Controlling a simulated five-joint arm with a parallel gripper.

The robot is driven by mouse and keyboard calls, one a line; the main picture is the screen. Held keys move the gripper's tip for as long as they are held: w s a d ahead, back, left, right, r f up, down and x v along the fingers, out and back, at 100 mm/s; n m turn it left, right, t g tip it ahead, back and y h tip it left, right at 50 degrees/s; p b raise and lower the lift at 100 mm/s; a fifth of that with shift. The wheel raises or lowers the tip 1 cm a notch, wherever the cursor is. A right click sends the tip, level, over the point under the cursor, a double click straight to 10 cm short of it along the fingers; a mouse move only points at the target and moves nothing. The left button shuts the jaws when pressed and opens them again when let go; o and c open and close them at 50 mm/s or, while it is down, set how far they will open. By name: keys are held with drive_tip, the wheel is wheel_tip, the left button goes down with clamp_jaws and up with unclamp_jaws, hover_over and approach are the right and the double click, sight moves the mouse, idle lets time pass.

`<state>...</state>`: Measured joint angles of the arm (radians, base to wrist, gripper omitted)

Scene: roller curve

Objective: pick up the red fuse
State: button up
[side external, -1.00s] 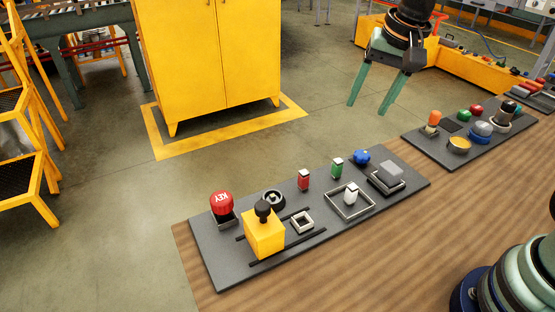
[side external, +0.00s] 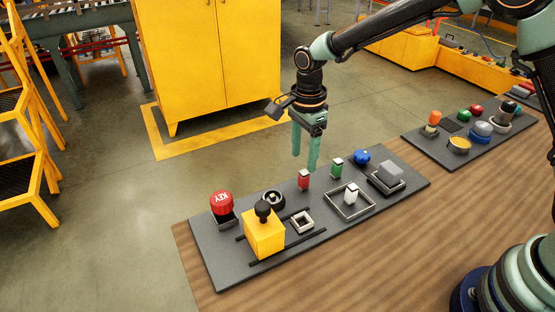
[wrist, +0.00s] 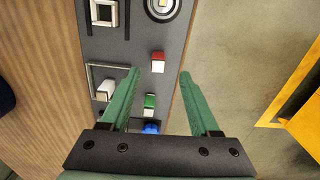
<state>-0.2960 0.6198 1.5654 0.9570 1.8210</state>
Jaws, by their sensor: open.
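The red fuse (side external: 304,180) is a small upright red block with a pale top, standing on the dark grey panel (side external: 225,270) between the black round dial and the green fuse. It also shows in the wrist view (wrist: 157,64), ahead of my fingertips and between their lines. My gripper (side external: 306,163) is open and empty, pointing down above the panel near the red fuse. In the wrist view its two green fingers (wrist: 160,72) stand well apart. The green fuse (side external: 337,168) stands to the right of the red one, and shows between the fingers in the wrist view (wrist: 150,101).
A white fuse (side external: 351,194) stands in a square frame. A second panel (side external: 425,145) lies at the right.

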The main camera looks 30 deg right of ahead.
sight(304, 172)
wheel_tip(304, 172, down, 7)
drive_tip(key=shift+s+d+f, duration=0.1)
drive_tip(key=shift+s+f, duration=0.05)
drive_tip(key=shift+f, duration=0.05)
idle(0.3)
clamp_jaws()
